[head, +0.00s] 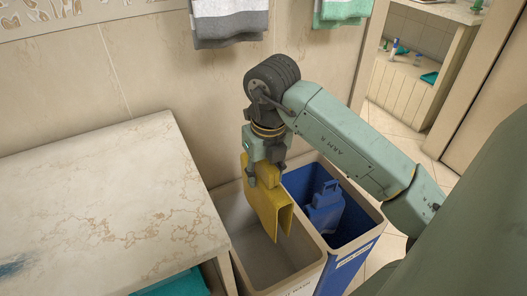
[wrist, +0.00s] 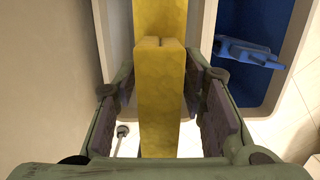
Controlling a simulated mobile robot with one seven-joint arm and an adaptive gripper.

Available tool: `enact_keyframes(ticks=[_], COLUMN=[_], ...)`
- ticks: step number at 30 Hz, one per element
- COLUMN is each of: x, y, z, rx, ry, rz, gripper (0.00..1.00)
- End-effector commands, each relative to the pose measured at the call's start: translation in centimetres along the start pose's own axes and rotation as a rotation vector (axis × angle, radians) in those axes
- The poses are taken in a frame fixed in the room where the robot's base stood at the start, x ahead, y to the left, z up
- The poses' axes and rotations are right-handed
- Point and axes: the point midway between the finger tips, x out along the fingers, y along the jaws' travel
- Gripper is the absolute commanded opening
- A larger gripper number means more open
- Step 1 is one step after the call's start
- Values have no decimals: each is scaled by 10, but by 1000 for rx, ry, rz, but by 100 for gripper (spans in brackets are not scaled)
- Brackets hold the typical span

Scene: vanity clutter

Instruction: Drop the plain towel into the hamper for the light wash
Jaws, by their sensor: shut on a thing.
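A plain yellow towel (head: 268,208) hangs folded from my gripper (head: 263,172), over the open mouth of the beige hamper (head: 226,205). Its lower end reaches about rim level or a little below; I cannot tell exactly. In the wrist view the yellow towel (wrist: 160,110) stands between the two fingers of my gripper (wrist: 160,100), which is shut on it. The beige hamper's front label is partly cut off, with "WASH" readable. The visible inside of the beige hamper looks empty.
A blue hamper (head: 371,228) stands close on the right, with a blue item (head: 325,207) in it. A marble-topped counter (head: 100,205) is on the left. A grey-and-white towel (head: 229,20) and a green-and-white one (head: 343,10) hang on the wall behind.

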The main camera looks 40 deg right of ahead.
Motion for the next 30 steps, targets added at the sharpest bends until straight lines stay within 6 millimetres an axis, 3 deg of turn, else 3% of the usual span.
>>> enact_keyframes(ticks=[18,28,29,30], x=[56,59,59,59], y=[0,0,0,0], z=[-7,-7,-7,-7], rx=[0,0,0,0], ry=[0,-1,-1,-1], rz=[1,0,0,0], gripper=[0,0,40,42])
